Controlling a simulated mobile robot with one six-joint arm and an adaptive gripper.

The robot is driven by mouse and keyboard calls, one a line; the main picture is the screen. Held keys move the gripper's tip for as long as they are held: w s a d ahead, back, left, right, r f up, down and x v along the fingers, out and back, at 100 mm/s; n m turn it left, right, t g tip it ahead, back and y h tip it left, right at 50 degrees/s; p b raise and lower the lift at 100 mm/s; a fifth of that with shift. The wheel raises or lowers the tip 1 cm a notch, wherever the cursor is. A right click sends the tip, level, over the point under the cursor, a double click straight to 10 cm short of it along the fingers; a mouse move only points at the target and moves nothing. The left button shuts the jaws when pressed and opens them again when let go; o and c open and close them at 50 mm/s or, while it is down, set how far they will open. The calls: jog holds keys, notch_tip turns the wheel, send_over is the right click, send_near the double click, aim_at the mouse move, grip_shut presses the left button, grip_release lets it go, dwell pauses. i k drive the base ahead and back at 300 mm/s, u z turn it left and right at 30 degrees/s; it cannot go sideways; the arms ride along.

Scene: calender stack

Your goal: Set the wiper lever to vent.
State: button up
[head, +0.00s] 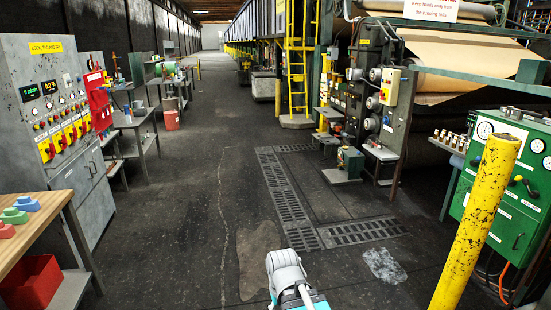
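A green control panel (510,185) with gauges stands at the right edge. It has small levers or knobs, among them a dark lever with a yellowish tip (521,180). Its labels are too small to read, so I cannot tell whether one is the wiper lever or how it is set. The yellow post hides part of the panel. Part of my own white and teal arm shows at the bottom centre, well away from the panel. My gripper is not in view.
A scuffed yellow post (474,225) stands in front of the green panel. A grey lockout cabinet (60,130), a wooden table (35,225) and a red bin (33,281) stand left. Rolling machinery (460,65) is back right. The central aisle (205,150) is clear, with floor grates (290,205).

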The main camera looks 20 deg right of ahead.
aim_at(518, 177)
jog(key=z, duration=0.15)
jog(key=i, duration=1.5)
jog(key=z, duration=0.45)
jog(key=i, duration=0.8)
jog(key=z, duration=0.65)
jog(key=i, duration=0.7)
jog(key=z, duration=0.9)
jog(key=i, duration=0.95)
jog(key=z, duration=0.35)
jog(key=k, duration=0.6)
